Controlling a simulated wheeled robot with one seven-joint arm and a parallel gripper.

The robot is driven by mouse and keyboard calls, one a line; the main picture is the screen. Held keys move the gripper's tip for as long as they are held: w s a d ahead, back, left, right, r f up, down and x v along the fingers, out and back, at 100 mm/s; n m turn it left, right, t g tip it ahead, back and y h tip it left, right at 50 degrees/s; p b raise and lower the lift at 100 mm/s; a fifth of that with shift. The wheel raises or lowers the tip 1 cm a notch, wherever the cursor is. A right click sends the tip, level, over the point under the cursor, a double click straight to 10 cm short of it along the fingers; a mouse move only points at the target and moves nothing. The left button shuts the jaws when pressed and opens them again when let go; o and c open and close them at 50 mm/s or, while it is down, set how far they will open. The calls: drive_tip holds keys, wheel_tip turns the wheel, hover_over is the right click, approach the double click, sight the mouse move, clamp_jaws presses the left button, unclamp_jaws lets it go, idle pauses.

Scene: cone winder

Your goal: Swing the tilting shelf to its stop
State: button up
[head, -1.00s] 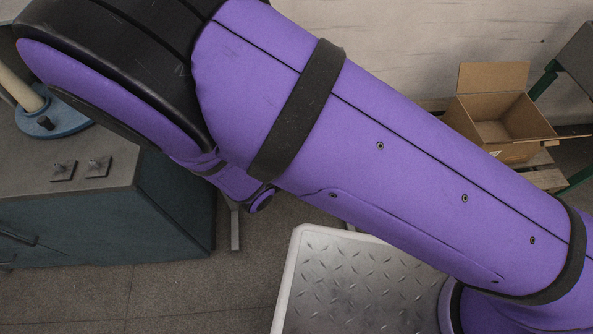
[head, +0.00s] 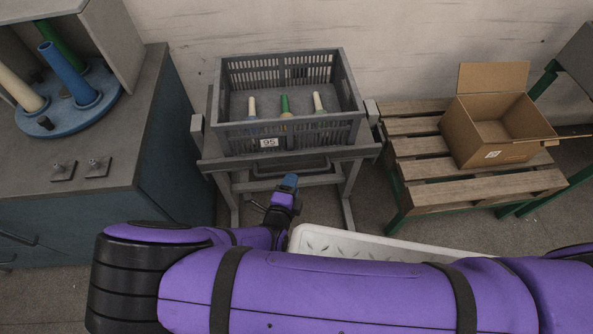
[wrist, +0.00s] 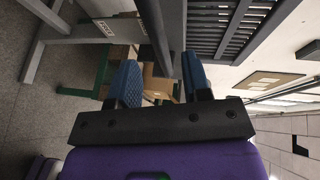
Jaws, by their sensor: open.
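The tilting shelf (head: 362,153) is a grey frame on a legged stand by the back wall, with a dark handle bar (head: 290,173) along its front. It carries a grey slatted crate (head: 340,134) marked 95, with several tubes inside. Its exact tilt is hard to tell. My gripper (head: 289,182) is just in front of and below the handle, near its middle. In the wrist view, the blue fingers of my gripper (wrist: 160,82) are apart, and a dark bar (wrist: 154,30) shows between them. I cannot tell whether they touch it.
A cardboard box (head: 485,150) stands open on a slatted wooden pallet bench (head: 425,171) at right. At left, a grey-topped cabinet (head: 120,140) carries a blue disc (head: 75,112) with upright tubes.

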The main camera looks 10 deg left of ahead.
sight(296, 170)
drive_tip(key=shift+x, duration=2.9)
clamp_jaws()
